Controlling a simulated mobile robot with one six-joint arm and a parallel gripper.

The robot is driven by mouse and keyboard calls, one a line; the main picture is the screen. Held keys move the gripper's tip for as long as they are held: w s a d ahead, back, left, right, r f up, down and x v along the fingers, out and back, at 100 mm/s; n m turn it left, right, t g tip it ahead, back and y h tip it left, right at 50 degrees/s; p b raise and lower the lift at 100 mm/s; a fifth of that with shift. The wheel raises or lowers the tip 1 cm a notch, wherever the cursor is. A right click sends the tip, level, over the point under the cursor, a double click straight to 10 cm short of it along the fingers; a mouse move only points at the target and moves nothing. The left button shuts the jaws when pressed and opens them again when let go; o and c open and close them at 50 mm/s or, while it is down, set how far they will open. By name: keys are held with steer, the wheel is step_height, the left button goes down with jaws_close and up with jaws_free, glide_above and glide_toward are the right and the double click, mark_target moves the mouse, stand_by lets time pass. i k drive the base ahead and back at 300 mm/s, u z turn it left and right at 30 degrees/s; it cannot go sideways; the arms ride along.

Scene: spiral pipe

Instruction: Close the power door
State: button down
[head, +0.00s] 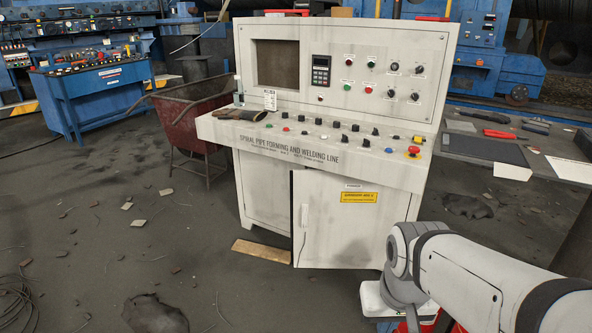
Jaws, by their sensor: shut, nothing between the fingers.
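The power door (340,225) is the right-hand lower door of the pale control console (420,50). It carries a yellow warning label and a small handle (304,215) near its left edge. It looks ajar: its left edge stands out from the cabinet front, with a dark gap beside it. The lower left panel (265,195) looks flush. My arm reaches in from the right and bends down at the lower right, in front of the console. My gripper is not visible; the arm's end is out of frame or hidden at the bottom edge.
A wooden plank (262,250) lies on the floor by the door's lower left. Debris and a dark patch (155,313) are on the floor at left. A red cart (190,125) stands left of the console. A bench with tools (535,160) is at right. Floor at front left is mostly open.

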mark_target(338, 221)
steer(key=u, duration=0.2)
steer(key=i, duration=1)
steer(key=u, duration=0.05)
